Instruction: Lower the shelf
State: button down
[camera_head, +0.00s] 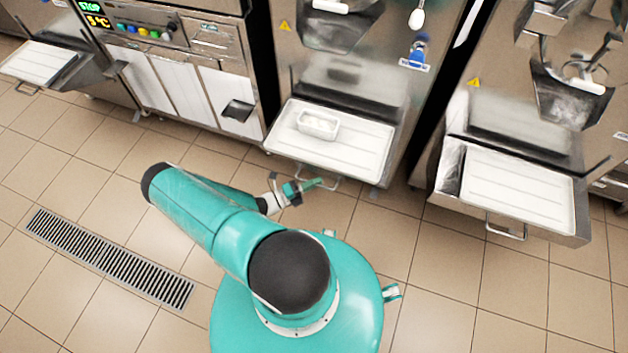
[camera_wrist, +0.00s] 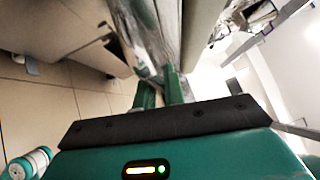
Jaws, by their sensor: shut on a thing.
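The shelf (camera_head: 347,159) of the middle freezer juts out from its front in the head view, with a white ribbed surface and a metal frame. A small white container (camera_head: 318,124) sits on its left back part. A bar handle (camera_head: 333,186) hangs at the shelf's front edge. My gripper (camera_head: 306,186) is at the left part of this handle. In the wrist view my gripper's green fingers (camera_wrist: 163,88) are close together at the handle, shut on it. The exact contact is small and partly hidden by the fingers.
Similar shelves jut out on the right freezer (camera_head: 517,190) and the far left machine (camera_head: 40,62). A cabinet with a control panel (camera_head: 140,30) stands left of the middle freezer. A floor drain grate (camera_head: 108,258) lies at left. The tiled floor around me is clear.

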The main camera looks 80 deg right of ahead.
jog(key=shift+w+f, duration=0.1)
jog(key=shift+f, duration=0.2)
jog(key=c, duration=1.5)
grip_release()
jog(key=shift+f, duration=0.1)
jog(key=v, duration=1.3)
jog(key=shift+w+a, duration=0.3)
jog(key=shift+r, duration=0.2)
